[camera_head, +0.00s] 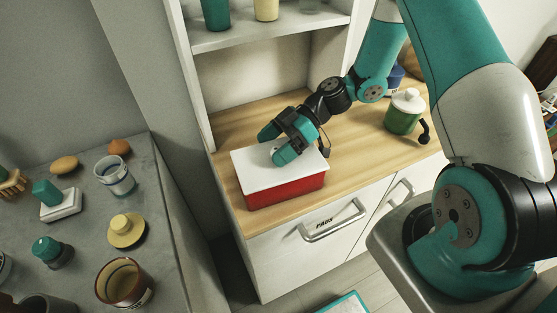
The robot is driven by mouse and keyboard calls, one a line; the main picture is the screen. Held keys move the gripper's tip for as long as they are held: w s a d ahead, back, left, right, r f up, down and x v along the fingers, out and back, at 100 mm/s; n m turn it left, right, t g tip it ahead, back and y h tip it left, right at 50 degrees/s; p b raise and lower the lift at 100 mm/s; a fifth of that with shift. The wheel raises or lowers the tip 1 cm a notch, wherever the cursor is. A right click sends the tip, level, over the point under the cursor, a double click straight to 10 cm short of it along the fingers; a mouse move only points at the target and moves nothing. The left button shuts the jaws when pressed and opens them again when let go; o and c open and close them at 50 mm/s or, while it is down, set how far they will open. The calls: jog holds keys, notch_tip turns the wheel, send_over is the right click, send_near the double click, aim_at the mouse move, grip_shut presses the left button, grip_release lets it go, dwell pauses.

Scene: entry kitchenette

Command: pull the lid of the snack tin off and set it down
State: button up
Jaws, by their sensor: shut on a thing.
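The snack tin (285,190) is a red rectangular box on the wooden counter, near its front edge. Its flat white lid (255,173) lies on top and covers the tin's opening. My gripper (275,146) is over the middle of the lid, with its teal fingers low at the lid's top. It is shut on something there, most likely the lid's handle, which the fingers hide. I see no clear gap between lid and tin.
A green jar with a white lid (404,111) stands on the counter (358,158) to the right, with bare wood between. A shelf unit (265,32) rises behind. A grey worktop (85,220) at left holds several cups and small items.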

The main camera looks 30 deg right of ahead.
jog(key=o, duration=0.9)
jog(key=shift+c, duration=0.2)
jog(key=shift+d, duration=0.1)
jog(key=b+v, duration=0.3)
jog(key=v, duration=1.4)
jog(key=s+a+r+m+g+h, duration=0.1)
jog(key=s+a+r+m+h, duration=0.2)
jog(key=a, duration=0.5)
jog(key=s+a+r+m+h, duration=0.1)
jog(key=s+a+r+h, duration=0.15)
jog(key=a+r, duration=0.45)
jog(key=s+a+m+t+h, duration=0.1)
jog(key=s+a+m, duration=0.1)
jog(key=s, duration=0.5)
jog(key=s+a+m+t+h, duration=0.1)
jog(key=s+a+m+h, duration=0.1)
jog(key=s, duration=0.5)
jog(key=shift+s+a+r+m, duration=0.15)
jog(key=shift+a+r+m, duration=0.2)
jog(key=shift+a, duration=0.2)
